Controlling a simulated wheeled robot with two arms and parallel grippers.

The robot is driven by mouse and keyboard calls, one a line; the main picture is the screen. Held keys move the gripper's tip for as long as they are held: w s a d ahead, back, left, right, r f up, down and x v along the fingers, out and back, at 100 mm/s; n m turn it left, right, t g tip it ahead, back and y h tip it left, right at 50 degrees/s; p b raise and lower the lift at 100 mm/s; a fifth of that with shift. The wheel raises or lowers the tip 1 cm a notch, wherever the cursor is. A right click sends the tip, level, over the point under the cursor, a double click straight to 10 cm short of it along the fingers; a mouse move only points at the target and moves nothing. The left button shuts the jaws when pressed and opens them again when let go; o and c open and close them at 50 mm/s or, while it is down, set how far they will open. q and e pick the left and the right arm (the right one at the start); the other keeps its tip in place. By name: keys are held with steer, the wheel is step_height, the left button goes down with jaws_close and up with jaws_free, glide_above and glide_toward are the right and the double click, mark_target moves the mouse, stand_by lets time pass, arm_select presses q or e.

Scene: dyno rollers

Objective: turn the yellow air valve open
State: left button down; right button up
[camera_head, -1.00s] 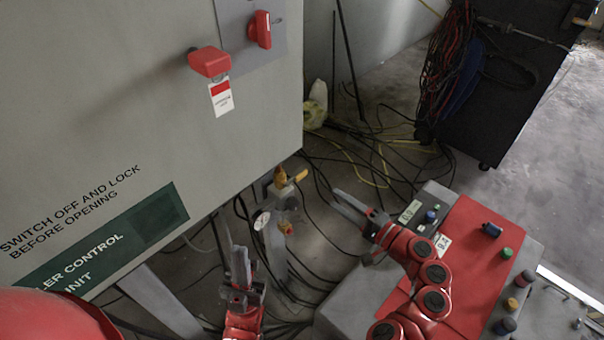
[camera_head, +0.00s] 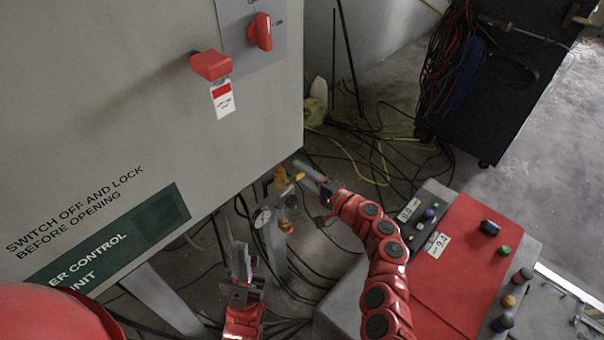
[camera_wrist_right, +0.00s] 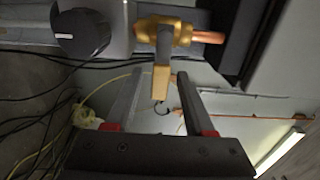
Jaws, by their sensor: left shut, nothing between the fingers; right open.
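The air valve is a brass body (camera_head: 281,177) on a post below the grey cabinet's lower corner, with a small yellow lever (camera_head: 299,177). In the right wrist view the brass body (camera_wrist_right: 172,35) sits on a copper pipe, and the yellow lever (camera_wrist_right: 161,80) points down between the fingertips. My right gripper (camera_head: 312,176) is open at the lever; its fingers (camera_wrist_right: 156,90) stand on either side of it, and contact cannot be told. My left gripper (camera_head: 240,258) is shut and empty, pointing up, left of the valve post and lower.
The grey cabinet (camera_head: 150,90) with red switches is close on the left. A red-topped control console (camera_head: 462,250) stands right of my right arm. Cables cover the floor behind.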

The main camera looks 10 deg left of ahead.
jaws_close()
steer(key=shift+f, duration=0.1)
stand_by(1.3)
